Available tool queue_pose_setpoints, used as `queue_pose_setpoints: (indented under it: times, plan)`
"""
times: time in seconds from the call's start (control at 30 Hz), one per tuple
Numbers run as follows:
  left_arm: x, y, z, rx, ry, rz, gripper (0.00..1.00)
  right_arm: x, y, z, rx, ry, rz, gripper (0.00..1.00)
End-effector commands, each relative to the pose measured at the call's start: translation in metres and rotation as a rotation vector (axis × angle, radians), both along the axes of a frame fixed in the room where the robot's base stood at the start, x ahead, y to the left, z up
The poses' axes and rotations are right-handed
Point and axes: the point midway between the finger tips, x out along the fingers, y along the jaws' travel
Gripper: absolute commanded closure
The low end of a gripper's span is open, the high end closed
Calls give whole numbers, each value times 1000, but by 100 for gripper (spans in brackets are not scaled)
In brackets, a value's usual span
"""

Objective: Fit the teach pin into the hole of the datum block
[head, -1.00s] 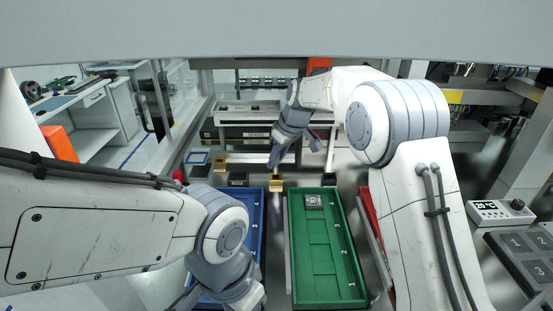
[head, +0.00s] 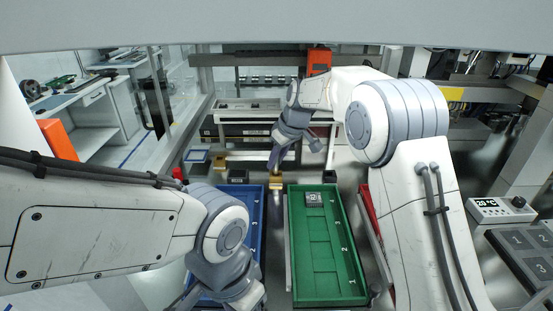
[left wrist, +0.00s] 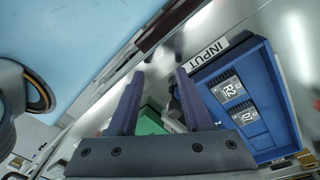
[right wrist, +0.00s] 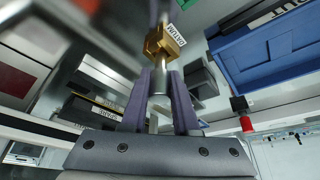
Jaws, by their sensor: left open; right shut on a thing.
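My right gripper (head: 273,168) is shut on the teach pin (right wrist: 161,82), a silver pin between its fingers in the right wrist view. The pin points at the brass datum block (right wrist: 158,43), which bears a white label. The pin's front end meets the block in that view; I cannot tell how deep it sits in the hole. In the head view the datum block (head: 279,185) shows just below the right fingertips, partly covered by them. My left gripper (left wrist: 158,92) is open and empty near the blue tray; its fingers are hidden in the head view.
A blue tray (left wrist: 262,65) labelled INPUT holds chips. A green tray (head: 328,288) with numbered sections holds a chip (head: 314,198). Dark blocks (head: 238,175) and a brass piece (head: 220,160) stand near the datum block. A red tray (head: 365,205) lies at right.

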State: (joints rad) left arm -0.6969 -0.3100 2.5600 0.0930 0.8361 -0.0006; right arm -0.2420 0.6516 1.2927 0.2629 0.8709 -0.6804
Motion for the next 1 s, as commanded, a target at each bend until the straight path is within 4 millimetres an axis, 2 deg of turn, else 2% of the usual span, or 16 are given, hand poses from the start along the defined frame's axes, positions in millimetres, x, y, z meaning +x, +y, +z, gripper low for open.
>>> queue_pose_setpoints:
  times: [0.77,0.8,0.87,0.9,1.0]
  plan:
    - [0,0,-15,0,0,0,50,0,0,-21,0,0,0,100]
    - [0,0,-15,0,0,0,50,0,0,-21,0,0,0,68]
    - [0,0,-14,0,0,0,50,0,0,-20,0,0,0,45]
    - [0,0,-14,0,0,0,50,0,0,-20,0,0,0,37]
    - [0,0,-14,0,0,0,50,0,0,-20,0,0,0,37]
